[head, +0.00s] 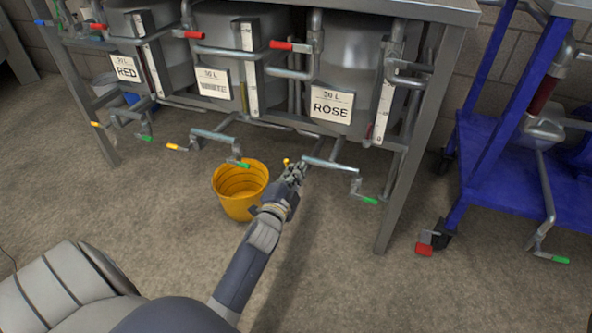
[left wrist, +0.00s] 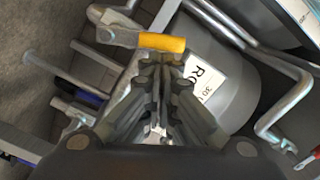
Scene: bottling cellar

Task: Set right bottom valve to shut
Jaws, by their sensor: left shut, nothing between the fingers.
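The tank labelled ROSE (head: 332,106) stands rightmost under the steel bench. A pipe (head: 328,164) runs below it, with a yellow-tipped handle (head: 286,162) at its left end and a green-tipped lever (head: 369,200) hanging at its right end. My left gripper (head: 293,170) is shut and empty, right at the yellow handle and partly hiding that end of the pipe. In the left wrist view the yellow grip (left wrist: 162,43) lies across just beyond the closed fingertips (left wrist: 164,62); I cannot tell if they touch. My right gripper is not in view.
A yellow bucket (head: 239,188) stands on the floor left of my gripper. Red-tipped levers (head: 282,45) sit higher on the tanks. A bench leg (head: 420,150) and a blue cart (head: 470,185) stand to the right. The floor in front is clear.

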